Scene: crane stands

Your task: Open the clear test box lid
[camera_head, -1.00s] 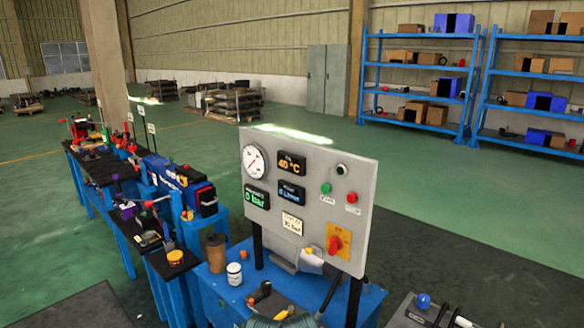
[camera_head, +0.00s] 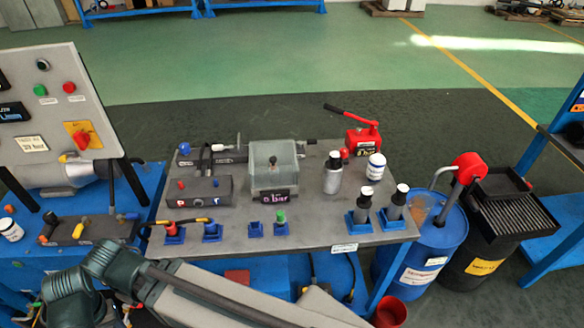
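The clear test box (camera_head: 274,172) stands near the middle of the grey bench top, a see-through box with a dark knob on it and a small "0 bar" display on its front. Its lid looks shut, lying over the box. One of my arms crosses the bottom of the view, in front of the bench and well below the box. Neither gripper's fingers are in view.
A grey panel (camera_head: 50,100) with buttons stands at the left. A red hand pump (camera_head: 362,137), bottles (camera_head: 376,167) and blue holders crowd the grey bench (camera_head: 310,234). A blue drum (camera_head: 432,243) and a black bin (camera_head: 500,225) stand at the right.

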